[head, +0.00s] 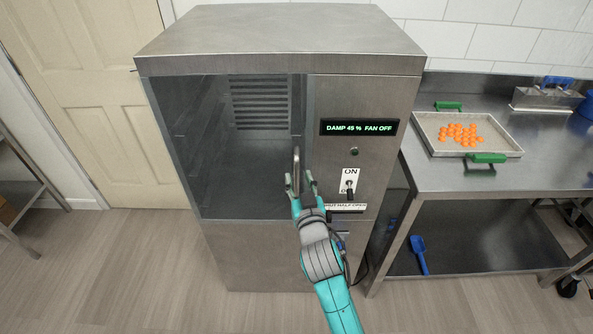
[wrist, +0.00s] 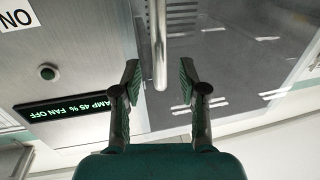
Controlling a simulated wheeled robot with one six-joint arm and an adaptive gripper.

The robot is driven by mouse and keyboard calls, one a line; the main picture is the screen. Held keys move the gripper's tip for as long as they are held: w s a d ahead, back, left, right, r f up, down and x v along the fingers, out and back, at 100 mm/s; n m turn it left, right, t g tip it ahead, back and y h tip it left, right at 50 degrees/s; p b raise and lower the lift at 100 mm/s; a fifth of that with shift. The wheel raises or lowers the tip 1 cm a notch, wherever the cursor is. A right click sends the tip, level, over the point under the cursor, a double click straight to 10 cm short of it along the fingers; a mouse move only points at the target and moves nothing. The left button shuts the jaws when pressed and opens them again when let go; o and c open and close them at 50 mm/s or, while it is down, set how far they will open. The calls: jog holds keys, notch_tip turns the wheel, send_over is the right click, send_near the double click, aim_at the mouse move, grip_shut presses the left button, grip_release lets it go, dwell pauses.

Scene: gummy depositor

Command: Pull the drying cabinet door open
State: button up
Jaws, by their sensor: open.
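The drying cabinet (head: 350,100) is a steel box with a glass door (head: 245,180) on its left part, and the door looks shut. A vertical bar handle (head: 296,168) is at the door's right edge. My gripper (head: 301,182) is open at the lower part of the handle. In the wrist view, the handle (wrist: 159,50) comes down between my two open fingers (wrist: 159,80), with a gap on each side. I cannot tell whether any finger touches it.
The panel right of the door has a display (head: 358,127) reading "DAMP 45 % FAN OFF" and an ON switch (head: 349,183). A steel table (head: 450,180) at right bears a tray (head: 430,146) of orange gummies. Floor (head: 130,260) is free at front left.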

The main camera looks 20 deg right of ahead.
aim_at(297, 173)
jog(key=shift+w+d, duration=0.15)
jog(key=shift+w, duration=0.85)
jog(key=shift+w+d, duration=0.1)
jog(key=shift+w, duration=0.85)
grip_shut()
